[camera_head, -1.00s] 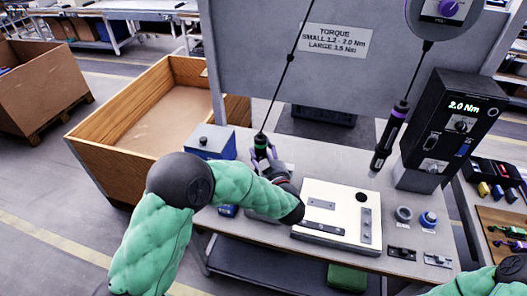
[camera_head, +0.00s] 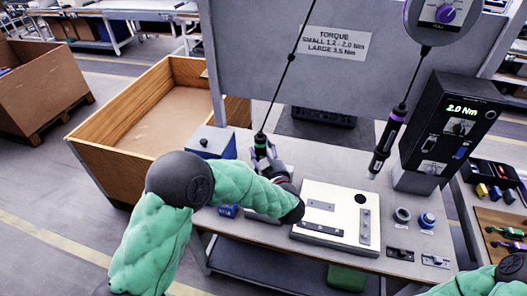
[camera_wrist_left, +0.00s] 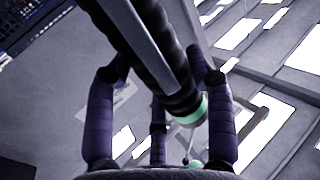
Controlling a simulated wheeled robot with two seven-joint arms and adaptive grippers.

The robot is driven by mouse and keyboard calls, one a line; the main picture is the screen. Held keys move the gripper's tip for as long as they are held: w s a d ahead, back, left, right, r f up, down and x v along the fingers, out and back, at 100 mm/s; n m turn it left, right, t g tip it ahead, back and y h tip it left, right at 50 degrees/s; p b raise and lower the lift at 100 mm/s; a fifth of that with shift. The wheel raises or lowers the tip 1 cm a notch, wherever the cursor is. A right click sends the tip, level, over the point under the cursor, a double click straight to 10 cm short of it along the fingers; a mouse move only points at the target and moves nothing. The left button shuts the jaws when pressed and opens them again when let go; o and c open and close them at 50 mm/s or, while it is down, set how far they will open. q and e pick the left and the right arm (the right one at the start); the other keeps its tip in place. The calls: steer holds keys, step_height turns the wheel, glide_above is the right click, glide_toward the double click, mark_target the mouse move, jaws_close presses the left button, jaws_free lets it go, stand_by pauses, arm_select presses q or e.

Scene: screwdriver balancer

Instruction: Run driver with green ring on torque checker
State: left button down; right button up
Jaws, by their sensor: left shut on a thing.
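The driver with the green ring (camera_head: 261,141) hangs on a cable at the back of the bench. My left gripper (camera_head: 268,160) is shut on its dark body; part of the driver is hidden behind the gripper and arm. In the left wrist view, the black driver (camera_wrist_left: 150,45) slants between the fingers of the left gripper (camera_wrist_left: 160,78), with its green ring beside the right finger. A blue box with a black knob (camera_head: 208,141) stands left of the gripper, apart from it. My right gripper is out of view.
A second driver with a purple ring (camera_head: 390,135) hangs at the right. A black unit reading 2.0 Nm (camera_head: 445,130) stands beside it. A white plate with metal strips (camera_head: 318,196) lies in front of the gripper.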

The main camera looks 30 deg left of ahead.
mark_target(265, 145)
arm_select(q)
steer(key=shift+r+p, duration=1.5)
steer(key=shift+r, duration=0.65)
